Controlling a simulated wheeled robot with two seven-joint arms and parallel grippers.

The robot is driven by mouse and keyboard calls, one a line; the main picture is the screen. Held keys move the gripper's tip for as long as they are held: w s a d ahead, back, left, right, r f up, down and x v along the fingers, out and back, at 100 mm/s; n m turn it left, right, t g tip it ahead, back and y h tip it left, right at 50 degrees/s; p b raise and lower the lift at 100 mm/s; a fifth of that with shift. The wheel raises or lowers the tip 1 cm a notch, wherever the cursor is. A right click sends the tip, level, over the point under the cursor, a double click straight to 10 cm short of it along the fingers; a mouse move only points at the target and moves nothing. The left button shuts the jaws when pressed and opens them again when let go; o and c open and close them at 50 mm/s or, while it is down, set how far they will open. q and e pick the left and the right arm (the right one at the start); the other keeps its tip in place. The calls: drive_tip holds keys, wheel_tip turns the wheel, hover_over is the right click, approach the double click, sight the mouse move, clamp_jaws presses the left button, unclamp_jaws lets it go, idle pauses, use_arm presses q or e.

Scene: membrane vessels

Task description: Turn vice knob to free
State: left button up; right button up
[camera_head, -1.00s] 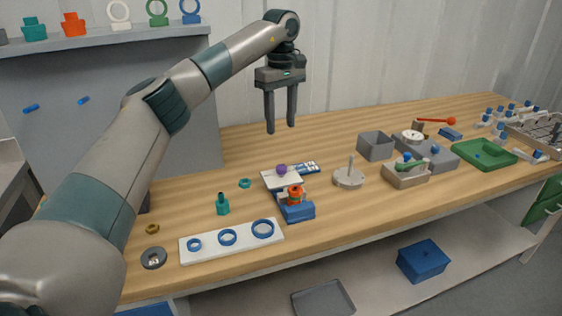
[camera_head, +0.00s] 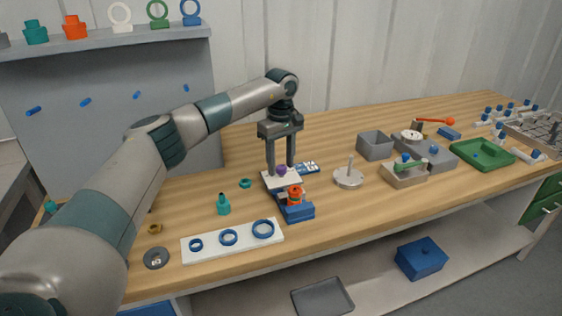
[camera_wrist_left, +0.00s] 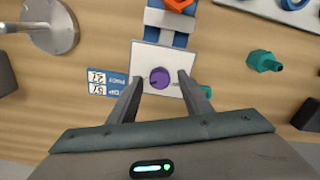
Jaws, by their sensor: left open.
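The vice is a blue base (camera_head: 299,212) with a white plate (camera_head: 272,182) at its back; an orange part (camera_head: 295,193) sits in it. The purple knob (camera_head: 281,171) stands on the white plate. In the left wrist view the knob (camera_wrist_left: 160,77) shows as a round purple disc between the fingers. My left gripper (camera_head: 281,172) points straight down at the knob, with its fingers apart on either side of it. No contact with the knob shows in the left wrist view. My right gripper is not in view.
A blue and white label card (camera_head: 306,168) lies beside the plate. A round grey stand with a post (camera_head: 348,178) is to the right. A teal fitting (camera_head: 223,204) and a white board with blue rings (camera_head: 190,252) are to the left and front.

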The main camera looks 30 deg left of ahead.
use_arm(q)
drive_tip(key=shift+c, duration=0.7)
drive_tip(key=c, duration=0.9)
